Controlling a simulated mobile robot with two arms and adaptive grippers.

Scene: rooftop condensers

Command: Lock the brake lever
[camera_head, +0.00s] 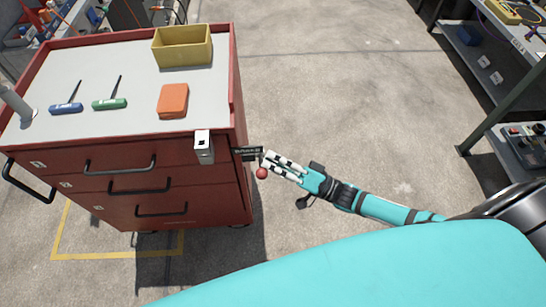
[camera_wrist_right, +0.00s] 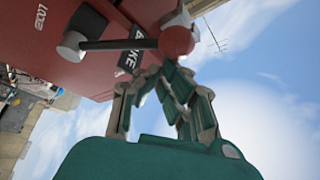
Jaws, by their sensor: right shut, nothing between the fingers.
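The brake lever is a dark rod with a red ball knob (camera_head: 261,173) at the right front corner of the red tool cart (camera_head: 240,95). In the right wrist view the rod (camera_wrist_right: 118,44) runs sideways from a grey hub (camera_wrist_right: 72,46) to the red ball (camera_wrist_right: 176,40). A black plate with partly hidden "BRAKE" lettering (camera_wrist_right: 136,57) sits behind it. My right gripper (camera_head: 268,163) is shut and empty, with its fingertips close by the ball; it also shows in the right wrist view (camera_wrist_right: 160,78), just below the rod and ball. I cannot tell whether they touch. My left gripper is out of view.
On the cart top are a yellow bin (camera_head: 182,46), an orange box (camera_head: 173,101), and blue (camera_head: 66,108) and green (camera_head: 109,104) handled tools. The drawers are shut. A metal shelf (camera_head: 470,60) stands at the right. The concrete floor between is clear.

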